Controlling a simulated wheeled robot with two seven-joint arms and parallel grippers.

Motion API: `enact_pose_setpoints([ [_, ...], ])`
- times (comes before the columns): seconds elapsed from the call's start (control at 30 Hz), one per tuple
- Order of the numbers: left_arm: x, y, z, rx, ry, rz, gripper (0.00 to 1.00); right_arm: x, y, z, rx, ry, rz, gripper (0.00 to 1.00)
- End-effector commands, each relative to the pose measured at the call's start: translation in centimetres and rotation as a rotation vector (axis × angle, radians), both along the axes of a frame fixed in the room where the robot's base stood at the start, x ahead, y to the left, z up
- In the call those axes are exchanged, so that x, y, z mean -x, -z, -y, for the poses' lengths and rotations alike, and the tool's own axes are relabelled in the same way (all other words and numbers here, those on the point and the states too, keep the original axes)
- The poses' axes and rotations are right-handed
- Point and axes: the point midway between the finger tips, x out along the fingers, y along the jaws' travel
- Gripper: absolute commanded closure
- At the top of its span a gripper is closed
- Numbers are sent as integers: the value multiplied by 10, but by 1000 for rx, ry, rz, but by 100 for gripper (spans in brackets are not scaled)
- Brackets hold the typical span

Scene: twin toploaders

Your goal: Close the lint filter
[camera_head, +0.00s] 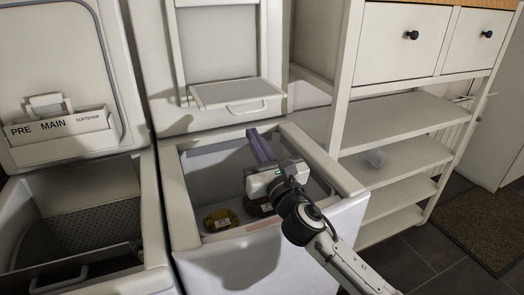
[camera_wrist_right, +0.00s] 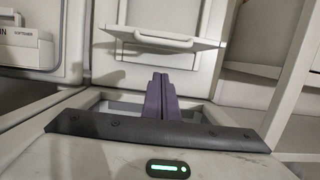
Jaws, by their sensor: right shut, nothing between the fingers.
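The lint filter (camera_head: 237,94) is a pale flap with a bar handle on the inside of the right machine's raised lid. It is tipped outward from the lid, with an open recess above it. It also shows in the wrist view (camera_wrist_right: 155,38), above my fingers. My right gripper (camera_head: 251,131) is shut and empty, its purple fingers together and pointing toward the lid. In the head view the fingertips are below the flap, over the machine's opening. In the wrist view the fingertips (camera_wrist_right: 160,76) appear apart from the flap. My left gripper is not in view.
A shelf unit (camera_head: 400,112) stands at right.

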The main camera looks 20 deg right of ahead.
Motion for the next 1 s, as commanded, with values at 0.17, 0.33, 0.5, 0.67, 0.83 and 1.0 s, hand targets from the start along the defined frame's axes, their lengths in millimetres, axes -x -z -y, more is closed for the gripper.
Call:
enact_pose_setpoints([
  [0.17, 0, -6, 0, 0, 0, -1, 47, -17, -17, -1, -1, -2, 3, 100],
  [0.33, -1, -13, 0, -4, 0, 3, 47, -6, -32, 0, 0, -1, 0, 100],
  [0.5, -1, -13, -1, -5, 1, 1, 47, -1, -38, 0, 1, -1, -1, 100],
  [0.67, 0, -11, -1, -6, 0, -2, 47, 0, -38, 0, 0, -1, -1, 100],
  [0.83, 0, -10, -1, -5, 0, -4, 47, -1, -38, 0, 0, -1, -1, 100],
  [1.0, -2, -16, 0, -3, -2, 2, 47, -5, -44, 5, 2, 7, 0, 100],
])
